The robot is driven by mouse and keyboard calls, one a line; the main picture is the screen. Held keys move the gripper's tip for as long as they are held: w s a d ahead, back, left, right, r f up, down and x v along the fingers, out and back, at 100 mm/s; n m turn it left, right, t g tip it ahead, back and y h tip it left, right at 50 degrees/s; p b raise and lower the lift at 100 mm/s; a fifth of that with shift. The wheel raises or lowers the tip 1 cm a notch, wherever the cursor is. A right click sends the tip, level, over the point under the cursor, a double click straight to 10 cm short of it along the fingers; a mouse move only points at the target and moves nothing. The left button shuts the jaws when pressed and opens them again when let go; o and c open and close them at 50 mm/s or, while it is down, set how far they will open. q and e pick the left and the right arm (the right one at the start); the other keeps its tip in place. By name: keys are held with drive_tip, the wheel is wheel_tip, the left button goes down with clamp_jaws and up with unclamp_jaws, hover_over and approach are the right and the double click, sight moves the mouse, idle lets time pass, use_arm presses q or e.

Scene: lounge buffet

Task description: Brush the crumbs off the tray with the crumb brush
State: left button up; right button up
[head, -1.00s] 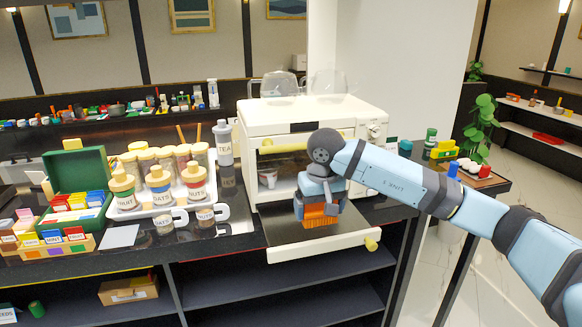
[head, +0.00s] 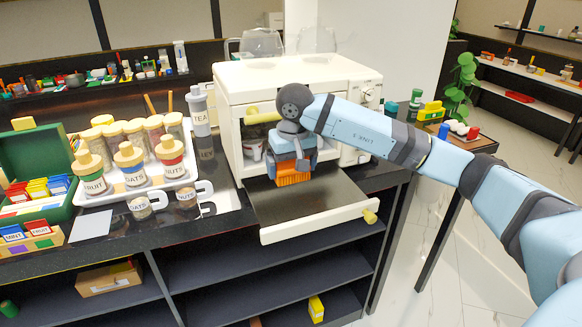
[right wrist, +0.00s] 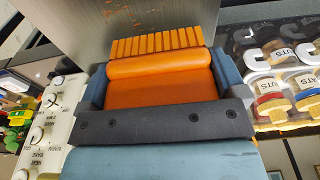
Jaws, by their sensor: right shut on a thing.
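The tray (head: 310,212) is a dark flat sheet with a cream front edge, pulled out from the white oven-like appliance (head: 290,90). My right gripper (head: 295,160) is shut on the orange crumb brush (head: 293,178), bristles down over the rear part of the tray. In the right wrist view the brush (right wrist: 160,80) sits between the fingers, its bristles at or near the grey tray surface (right wrist: 85,25). I cannot tell if they touch. Small brown crumbs (right wrist: 143,12) show past the bristles in that view. My left gripper is out of view.
A white tray (head: 225,200) with labelled jars stands left of the appliance, beside a green box (head: 40,155) of packets. A small dark stand (head: 465,140) with coloured items is at the right. Open shelves lie below the counter.

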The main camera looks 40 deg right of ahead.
wheel_tip(320, 180, down, 7)
drive_tip(key=b, duration=0.5)
drive_tip(key=shift+b, duration=0.35)
drive_tip(key=shift+f+b, duration=0.6)
drive_tip(key=shift+f, duration=0.15)
drive_tip(key=o, duration=0.6)
drive_tip(key=c, duration=0.6)
